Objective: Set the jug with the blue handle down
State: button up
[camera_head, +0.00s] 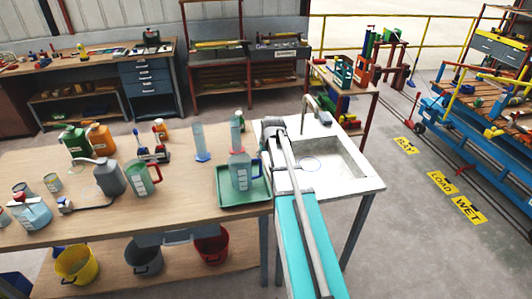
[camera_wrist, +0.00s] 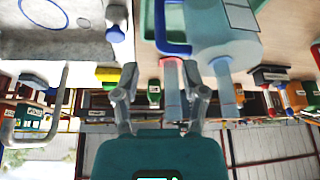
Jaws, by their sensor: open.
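The clear bluish jug with the blue handle (camera_head: 241,172) stands upright in the green tray (camera_head: 230,200) at the right end of the wooden bench. In the wrist view the jug (camera_wrist: 225,35) is at the top, with its blue handle (camera_wrist: 172,30) on its left side. My gripper (camera_wrist: 160,75) is open, and nothing shows held between its fingers. The handle lies just beyond the fingertips, apparently apart from them. In the head view my arm reaches along the tray's right side, and my fingers are hard to make out there.
A white sink (camera_head: 345,160) with a tap adjoins the tray on the right. A measuring cylinder (camera_head: 201,143) and another (camera_head: 237,133) stand behind the tray. Bare bench lies left of the tray.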

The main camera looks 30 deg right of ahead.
jog(key=shift+s+r+p, duration=0.3)
jog(key=shift+r+p, duration=0.15)
jog(key=shift+r, duration=0.2)
jog(key=shift+a, duration=0.1)
jog(key=s+a+g, duration=0.2)
jog(key=s+a, duration=0.8)
jog(key=a, duration=0.2)
jog(key=s+a+f+n+g, duration=0.1)
jog(key=s+a+g, duration=0.1)
jog(key=s+a, duration=0.8)
jog(key=a, duration=0.3)
jog(key=shift+s+f+g, duration=0.2)
jog(key=shift+s+g, duration=0.05)
jog(key=shift+g, duration=0.05)
jog(key=shift+f, duration=0.15)
jog(key=shift+f+b, duration=1.3)
jog(key=shift+b, duration=0.15)
